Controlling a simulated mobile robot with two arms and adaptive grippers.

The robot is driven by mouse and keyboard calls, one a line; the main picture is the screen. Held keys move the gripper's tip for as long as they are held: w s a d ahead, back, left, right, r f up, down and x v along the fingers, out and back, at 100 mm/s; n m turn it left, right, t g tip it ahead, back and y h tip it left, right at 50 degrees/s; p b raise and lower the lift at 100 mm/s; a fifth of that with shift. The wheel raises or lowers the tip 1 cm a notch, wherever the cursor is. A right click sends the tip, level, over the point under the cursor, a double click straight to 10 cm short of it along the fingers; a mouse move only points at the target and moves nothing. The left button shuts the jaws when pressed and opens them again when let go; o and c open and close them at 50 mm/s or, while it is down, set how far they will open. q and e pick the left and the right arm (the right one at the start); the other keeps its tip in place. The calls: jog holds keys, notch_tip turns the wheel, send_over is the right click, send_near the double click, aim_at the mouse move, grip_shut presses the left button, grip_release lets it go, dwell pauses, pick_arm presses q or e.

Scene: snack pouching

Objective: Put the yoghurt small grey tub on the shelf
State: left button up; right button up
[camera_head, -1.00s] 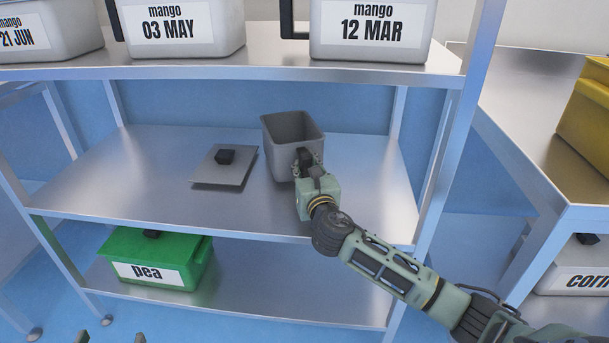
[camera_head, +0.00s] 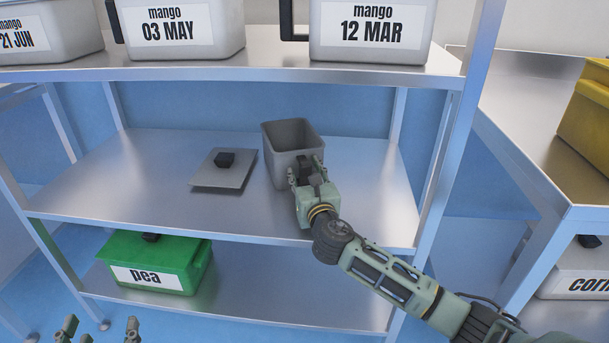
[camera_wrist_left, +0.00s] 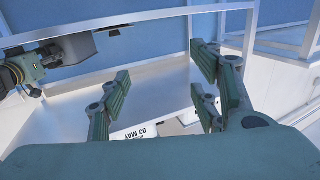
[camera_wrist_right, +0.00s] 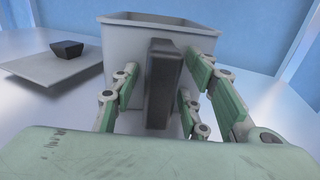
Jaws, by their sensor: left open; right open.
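The small grey tub (camera_head: 280,165) stands upright and open on the middle shelf (camera_head: 110,185); its inside looks empty from what shows. Its square grey lid (camera_head: 219,178) with a black knob lies flat on the shelf to its left. My right gripper (camera_head: 303,172) is open at the tub's near side. In the right wrist view its fingers stand on either side of the tub's dark handle (camera_wrist_right: 163,75), apart from it as far as I can tell. My left gripper (camera_head: 100,332) is open and empty, low at the left front; its spread fingers fill the left wrist view (camera_wrist_left: 160,100).
Mango tubs (camera_head: 175,32) stand on the top shelf above. A green pea tub (camera_head: 155,262) sits on the bottom shelf at left. A steel table (camera_head: 530,130) with a yellow tub (camera_head: 590,115) is at the right. The middle shelf is clear left of the lid.

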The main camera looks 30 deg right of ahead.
jog(key=shift+s, duration=0.1)
jog(key=shift+s+a, duration=0.1)
jog(key=shift+s, duration=0.1)
jog(key=p+v, duration=0.2)
jog(key=v, duration=0.8)
jog(key=shift+s+p, duration=0.3)
jog(key=shift+s, duration=0.05)
jog(key=shift+s+a, duration=0.15)
jog(key=shift+s, duration=0.2)
pick_arm(q)
jog(key=s+a+f+g+y, duration=0.2)
jog(key=s+f+g, duration=0.4)
jog(key=f, duration=0.5)
jog(key=shift+a+f+g, duration=0.25)
jog(key=shift+a+g, duration=0.25)
jog(key=shift+a, duration=0.1)
